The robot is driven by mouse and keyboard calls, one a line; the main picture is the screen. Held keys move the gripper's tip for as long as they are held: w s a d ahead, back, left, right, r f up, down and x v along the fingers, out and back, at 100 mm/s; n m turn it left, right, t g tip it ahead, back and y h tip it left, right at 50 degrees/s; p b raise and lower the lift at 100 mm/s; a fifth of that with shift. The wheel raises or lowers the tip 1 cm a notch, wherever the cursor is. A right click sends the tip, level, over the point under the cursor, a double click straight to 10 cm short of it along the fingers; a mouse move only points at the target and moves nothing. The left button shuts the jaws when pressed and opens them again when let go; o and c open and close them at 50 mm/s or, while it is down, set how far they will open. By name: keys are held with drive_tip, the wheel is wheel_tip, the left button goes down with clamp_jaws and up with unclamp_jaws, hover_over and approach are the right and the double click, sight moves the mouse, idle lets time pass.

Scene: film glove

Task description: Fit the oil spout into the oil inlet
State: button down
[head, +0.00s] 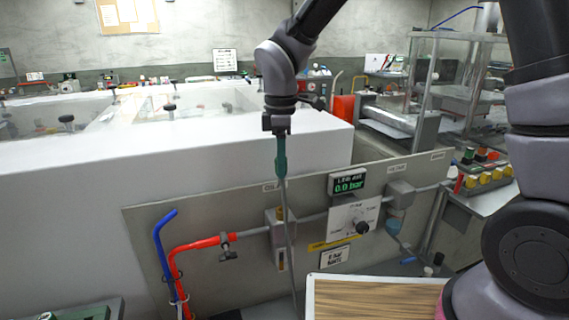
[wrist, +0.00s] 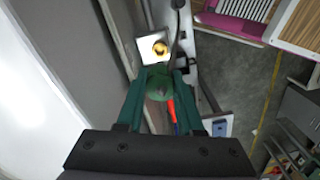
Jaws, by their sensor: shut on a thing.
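My gripper (head: 281,165) hangs pointing down above the panel, its green fingers shut on the oil spout. In the wrist view the fingers (wrist: 158,78) close around a rounded green body, the oil spout (wrist: 158,90). In the head view a thin grey line (head: 289,235) runs down below the fingers; I cannot tell whether it is the spout's tube or a hose. The oil inlet (head: 281,214) is a brass fitting on a pale box under a label. In the wrist view the inlet (wrist: 160,48) is a brass ring just beyond the fingertips, apart from the spout. The spout's tip cannot be made out.
A red pipe (head: 195,245) with a valve and a blue pipe (head: 160,245) are left of the inlet. A gauge display (head: 348,184) and a dial plate (head: 354,217) are right of it. A large white block (head: 170,160) stands behind the panel. A wooden board (head: 370,300) lies in front.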

sight(282, 184)
drive_tip(key=shift+f, duration=2.9)
drive_tip(key=shift+f, duration=1.5)
drive_tip(key=shift+c, duration=2.3)
unclamp_jaws()
wheel_tip(282, 184, up, 11)
drive_tip(key=shift+f, duration=0.1)
